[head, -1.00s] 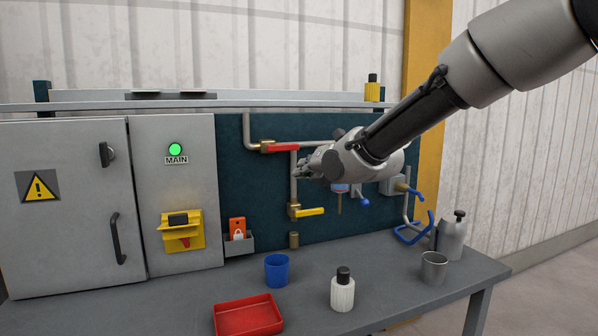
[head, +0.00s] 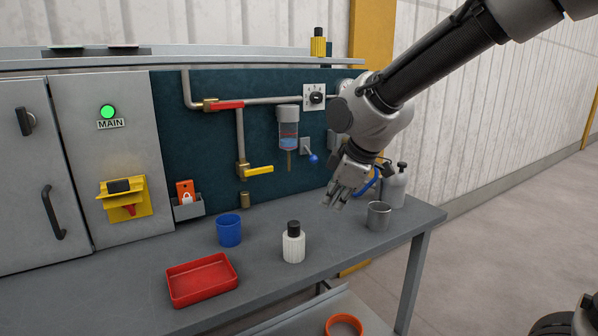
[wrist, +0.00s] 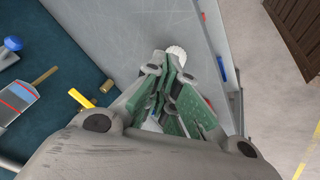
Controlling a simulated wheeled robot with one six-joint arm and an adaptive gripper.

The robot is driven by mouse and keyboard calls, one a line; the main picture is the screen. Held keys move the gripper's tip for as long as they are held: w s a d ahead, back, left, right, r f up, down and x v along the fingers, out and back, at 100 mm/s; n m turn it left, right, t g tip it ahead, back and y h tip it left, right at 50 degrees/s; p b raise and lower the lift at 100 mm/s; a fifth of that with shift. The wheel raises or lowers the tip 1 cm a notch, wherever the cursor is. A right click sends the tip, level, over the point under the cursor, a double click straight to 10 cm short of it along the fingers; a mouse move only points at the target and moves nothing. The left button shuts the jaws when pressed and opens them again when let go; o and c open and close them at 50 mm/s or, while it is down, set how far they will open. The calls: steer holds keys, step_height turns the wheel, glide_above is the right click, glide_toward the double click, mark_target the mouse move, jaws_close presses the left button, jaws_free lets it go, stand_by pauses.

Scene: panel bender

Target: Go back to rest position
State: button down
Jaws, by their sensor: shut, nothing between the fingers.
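My gripper (head: 347,184) is in the head view, right of centre, above the back right part of the grey table and pointing down. Its fingers are together with nothing between them. In the wrist view my gripper (wrist: 170,100) shows its green finger pads close together. The metal cup (head: 378,216) stands on the table to the right of and below the fingertips. The white bottle with a black cap (head: 293,244) stands to the left of and nearer than the gripper. My arm reaches in from the upper right.
A blue cup (head: 229,231) and a red tray (head: 202,280) are on the table at left. Behind are a teal panel with a red-handled valve (head: 225,105), a yellow-handled valve (head: 258,170) and a dispenser (head: 289,128). A grey bottle (head: 396,188) stands behind the metal cup.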

steer(key=s+d+r+m+h, duration=0.1)
steer(key=s+d+r+m, duration=0.1)
steer(key=s+d+m, duration=0.5)
steer(key=s+d+r+m+h, duration=0.2)
steer(key=s+d+m, duration=0.6)
steer(key=s+d, duration=0.5)
steer(key=d, duration=0.8)
steer(key=shift+s+d, duration=0.15)
steer(key=shift+d, duration=0.25)
steer(key=c, duration=2.2)
jaws_free()
